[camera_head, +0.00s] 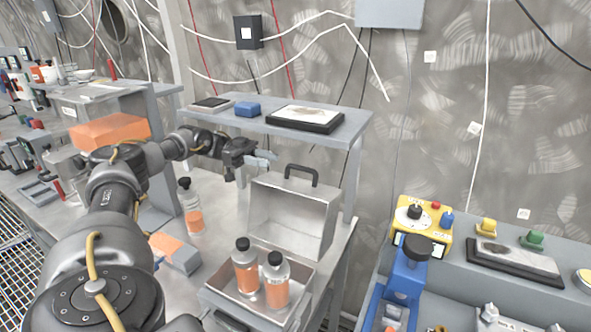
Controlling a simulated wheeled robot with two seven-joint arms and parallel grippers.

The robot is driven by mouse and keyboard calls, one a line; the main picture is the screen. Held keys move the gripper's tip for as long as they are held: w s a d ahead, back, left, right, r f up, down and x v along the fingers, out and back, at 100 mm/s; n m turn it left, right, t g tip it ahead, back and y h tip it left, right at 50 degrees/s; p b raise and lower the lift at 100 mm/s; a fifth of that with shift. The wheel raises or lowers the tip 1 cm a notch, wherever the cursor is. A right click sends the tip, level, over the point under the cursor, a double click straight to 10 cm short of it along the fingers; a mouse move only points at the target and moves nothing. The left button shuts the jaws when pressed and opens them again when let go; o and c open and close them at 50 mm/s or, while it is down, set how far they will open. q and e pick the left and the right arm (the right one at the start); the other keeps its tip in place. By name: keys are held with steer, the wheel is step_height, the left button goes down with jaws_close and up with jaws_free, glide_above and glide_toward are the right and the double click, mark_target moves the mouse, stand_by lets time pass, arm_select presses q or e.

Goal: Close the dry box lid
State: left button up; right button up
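The dry box (238,308) is a grey metal case at the front edge of the bench. Its lid (293,212) stands open and upright at the back, with a dark handle (301,172) on top. Two bottles with black caps and orange contents, the left bottle (246,272) and the right bottle (276,284), stand inside the box. My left gripper (254,167) is just left of the lid's upper left corner, at about the handle's height. Its fingers look spread, with nothing between them. I cannot tell whether it touches the lid. My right gripper is out of view.
A shelf (345,135) with a black-framed panel (305,118) and a blue block (247,109) is above and behind the lid. Another bottle (193,221) and an orange-topped block (176,253) stand left of the box. A yellow control box (421,229) is right, across a gap.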

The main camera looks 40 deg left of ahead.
mark_target(295, 167)
arm_select(q)
steer(key=p+x, duration=0.1)
steer(key=x, duration=0.8)
steer(key=shift+d, duration=0.3)
steer(key=shift+f, duration=0.1)
steer(key=shift+c, duration=0.4)
jaws_close()
